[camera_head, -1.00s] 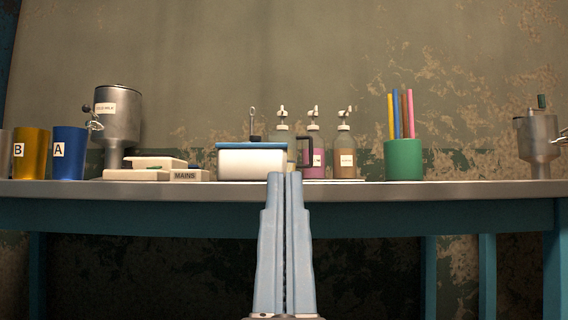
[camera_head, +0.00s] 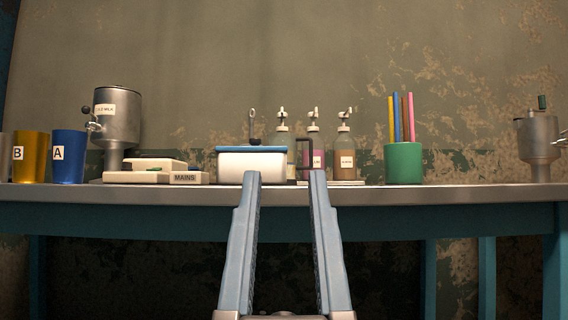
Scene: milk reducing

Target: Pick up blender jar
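My gripper (camera_head: 282,177) is open and empty, its two pale blue fingers rising from the bottom centre. Their tips overlap the table's front edge in the picture. No object is clearly recognisable as the blender jar. A white container with a blue top (camera_head: 252,164) stands on the table behind the left fingertip. A dark angular handle (camera_head: 313,158) shows just to its right, above the right fingertip; I cannot tell whether it belongs to the white container or to something behind. The lower right part of the container is partly covered by the left finger.
Several pump bottles (camera_head: 346,156) stand behind the handle. A green cup of coloured sticks (camera_head: 404,164) is to the right. A low MAINS box (camera_head: 150,177), a metal dispenser (camera_head: 117,122) and cups, including a blue one (camera_head: 69,158), are left. The table edge (camera_head: 450,195) spans the view.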

